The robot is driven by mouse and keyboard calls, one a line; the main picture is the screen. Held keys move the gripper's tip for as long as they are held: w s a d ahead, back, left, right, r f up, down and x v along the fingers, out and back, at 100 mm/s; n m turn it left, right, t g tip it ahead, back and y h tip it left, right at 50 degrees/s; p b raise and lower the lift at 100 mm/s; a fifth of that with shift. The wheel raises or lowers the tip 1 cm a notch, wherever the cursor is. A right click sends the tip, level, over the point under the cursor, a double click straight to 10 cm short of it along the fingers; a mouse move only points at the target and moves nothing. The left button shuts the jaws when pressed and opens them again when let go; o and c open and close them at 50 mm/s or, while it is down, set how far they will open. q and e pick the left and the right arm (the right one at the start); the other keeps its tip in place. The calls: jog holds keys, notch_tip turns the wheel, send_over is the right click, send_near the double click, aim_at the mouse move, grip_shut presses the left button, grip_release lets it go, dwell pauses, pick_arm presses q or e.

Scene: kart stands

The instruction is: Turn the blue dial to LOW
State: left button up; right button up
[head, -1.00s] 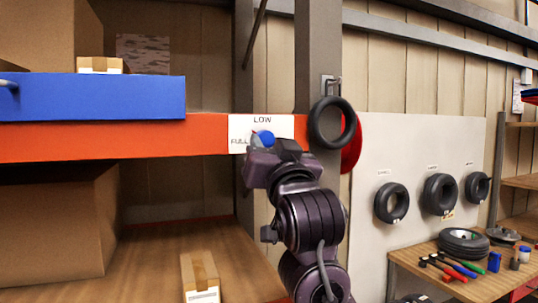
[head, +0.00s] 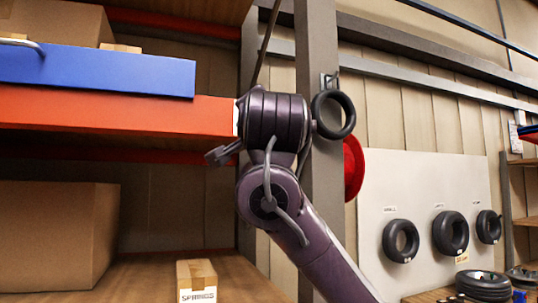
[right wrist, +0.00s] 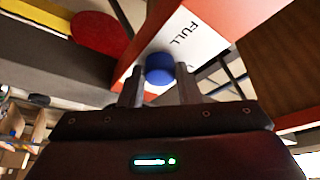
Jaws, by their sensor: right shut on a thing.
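The blue dial (right wrist: 159,68) shows in the right wrist view, in front of a white label plate (right wrist: 188,35) that reads FULL. My right gripper (right wrist: 159,88) is shut on the dial, with one finger on each side of it. In the head view my right arm covers the dial and nearly all of the plate, so the LOW mark and the dial's pointer cannot be seen. My left gripper is in neither view.
The plate sits on an orange shelf beam (head: 110,112) below a blue drawer front (head: 110,72). A grey post (head: 318,190) with a hanging black ring (head: 333,115) and a red round thing (head: 353,168) stand just right of my arm. Cardboard boxes (head: 55,235) lie on the shelf.

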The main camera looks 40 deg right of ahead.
jog(key=shift+a+m+g+b, duration=0.1)
jog(key=shift+m+g+b, duration=0.5)
jog(key=shift+m+b, duration=0.7)
jog(key=o, duration=1)
jog(key=b+v, duration=0.3)
jog(key=v, duration=0.4)
jog(key=shift+s+a+f+b, duration=0.1)
jog(key=shift+s+a+b, duration=0.15)
jog(key=shift+b, duration=0.15)
